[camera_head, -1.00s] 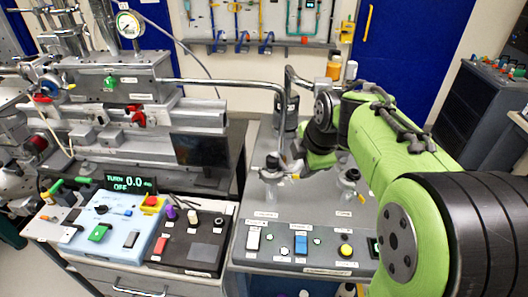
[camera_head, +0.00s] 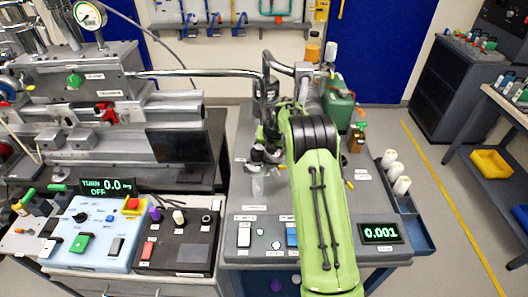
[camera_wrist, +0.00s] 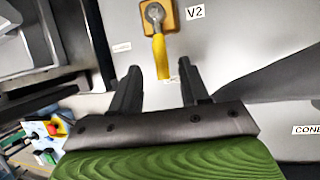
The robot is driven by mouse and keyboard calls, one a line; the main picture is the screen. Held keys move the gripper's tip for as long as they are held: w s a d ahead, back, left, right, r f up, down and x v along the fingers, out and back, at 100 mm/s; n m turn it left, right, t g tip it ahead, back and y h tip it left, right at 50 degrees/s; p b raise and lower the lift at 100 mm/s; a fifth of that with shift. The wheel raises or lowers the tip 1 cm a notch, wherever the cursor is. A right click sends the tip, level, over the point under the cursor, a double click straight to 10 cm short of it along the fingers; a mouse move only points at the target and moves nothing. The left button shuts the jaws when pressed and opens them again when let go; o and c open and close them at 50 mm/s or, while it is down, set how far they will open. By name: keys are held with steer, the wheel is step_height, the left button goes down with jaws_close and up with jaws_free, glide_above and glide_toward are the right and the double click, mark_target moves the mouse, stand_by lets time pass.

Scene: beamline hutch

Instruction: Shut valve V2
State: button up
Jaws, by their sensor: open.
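In the wrist view, valve V2 has a round metal hub on an orange-yellow base (camera_wrist: 172,16) and a yellow lever handle (camera_wrist: 160,57). The handle hangs down in the picture, towards my gripper. A "V2" label (camera_wrist: 195,12) is beside it on the grey panel. My gripper (camera_wrist: 158,68) is open and empty. Its two dark fingers are spread, with the handle's free end in line with the gap between them. I cannot tell how far the fingertips are from the handle. In the head view my arm covers part of the bench, and I cannot make out V2 there.
The grey bench (camera_head: 228,225) carries switches and a green 0.001 display (camera_head: 380,233). A blue control box (camera_head: 95,250) and a black box (camera_head: 185,240) stand to the left. A green container (camera_head: 338,103) stands behind my arm. Open floor lies right.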

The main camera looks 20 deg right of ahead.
steer(key=x, duration=0.3)
steer(key=shift+w+f, duration=0.15)
steer(key=shift+f, duration=0.15)
jaws_close()
